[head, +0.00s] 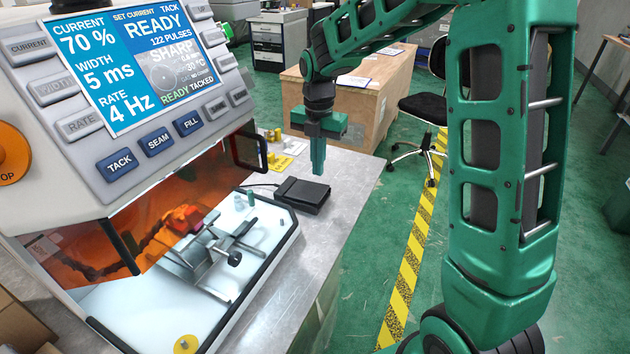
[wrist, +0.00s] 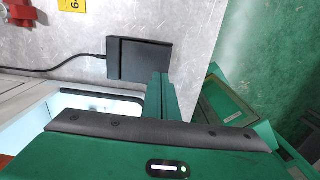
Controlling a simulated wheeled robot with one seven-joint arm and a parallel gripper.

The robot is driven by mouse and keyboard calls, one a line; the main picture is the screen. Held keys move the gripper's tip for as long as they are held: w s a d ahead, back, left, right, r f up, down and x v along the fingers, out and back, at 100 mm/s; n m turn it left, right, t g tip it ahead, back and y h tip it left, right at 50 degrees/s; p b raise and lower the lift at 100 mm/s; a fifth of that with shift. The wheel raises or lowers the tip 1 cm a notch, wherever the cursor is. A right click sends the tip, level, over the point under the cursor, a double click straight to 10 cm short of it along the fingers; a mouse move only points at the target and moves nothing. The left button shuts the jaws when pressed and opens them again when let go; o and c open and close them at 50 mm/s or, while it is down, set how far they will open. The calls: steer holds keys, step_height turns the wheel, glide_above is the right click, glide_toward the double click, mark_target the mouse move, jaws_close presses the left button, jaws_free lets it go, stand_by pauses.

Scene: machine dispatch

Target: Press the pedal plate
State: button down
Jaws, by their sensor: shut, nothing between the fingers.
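The pedal plate (head: 303,194) is a flat black pedal on the metal bench, beside the machine's open work chamber. In the wrist view the pedal (wrist: 142,60) lies ahead of the fingers, with a black cable running left from it. My gripper (head: 318,170) is green, points down and is shut with nothing in it. In the head view its tips appear above the pedal's far side, and a gap seems to remain between them. In the wrist view my gripper (wrist: 162,82) shows its fingers together near the pedal's lower right edge.
The machine (head: 130,80) with its screen stands at the left; its chamber holds a clamp fixture (head: 225,252). Small yellow parts (head: 280,160) lie on the bench behind the pedal. The bench's right edge is close to the pedal. A wooden crate (head: 340,105) and a chair (head: 425,115) stand beyond.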

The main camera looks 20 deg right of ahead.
step_height(320, 180, up, 6)
glide_above(314, 192)
steer(key=d, duration=0.1)
steer(key=shift+s+r, duration=0.15)
steer(key=shift+s, duration=0.25)
steer(key=shift+w+a+r+g+h, duration=0.2)
steer(key=shift+w+a+r, duration=0.15)
steer(key=shift+w+a, duration=0.2)
steer(key=shift+w+a+r+g+h, duration=0.2)
steer(key=shift+w+a+r, duration=0.15)
steer(key=shift+w+a, duration=0.2)
steer(key=f, duration=0.9)
steer(key=s+d+f, duration=0.1)
steer(key=f, duration=0.4)
